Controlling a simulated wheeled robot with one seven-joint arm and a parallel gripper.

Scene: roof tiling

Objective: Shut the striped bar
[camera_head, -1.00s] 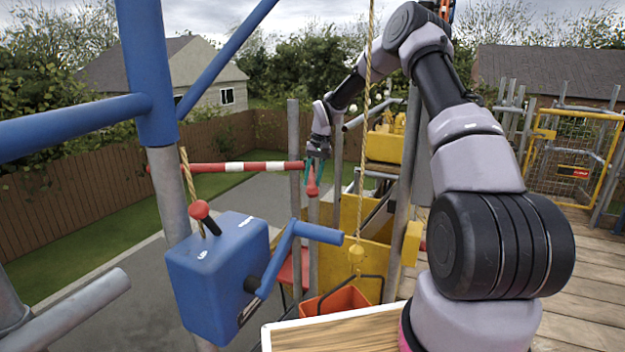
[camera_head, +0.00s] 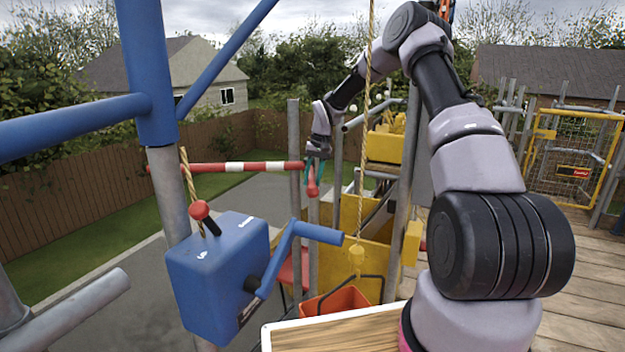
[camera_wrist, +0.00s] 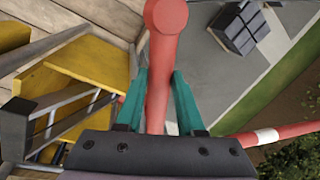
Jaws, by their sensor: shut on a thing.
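The striped bar (camera_head: 240,167), red with white bands, runs level across the gap from the blue-topped post to the grey poles. Part of it shows at the lower right in the wrist view (camera_wrist: 268,136). My gripper (camera_head: 313,172) is at its right end. Its teal fingers (camera_wrist: 159,95) are shut around a red rounded handle (camera_wrist: 164,60), which hangs below them in the head view (camera_head: 312,188). My gripper hides where the handle meets the bar.
A blue winch box (camera_head: 218,275) with a crank and a rope stand in front. A yellow chute (camera_head: 350,230) and orange bucket (camera_head: 343,301) lie below my arm. Grey poles (camera_head: 294,160) stand close to my gripper. Wooden decking (camera_head: 580,270) is at right.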

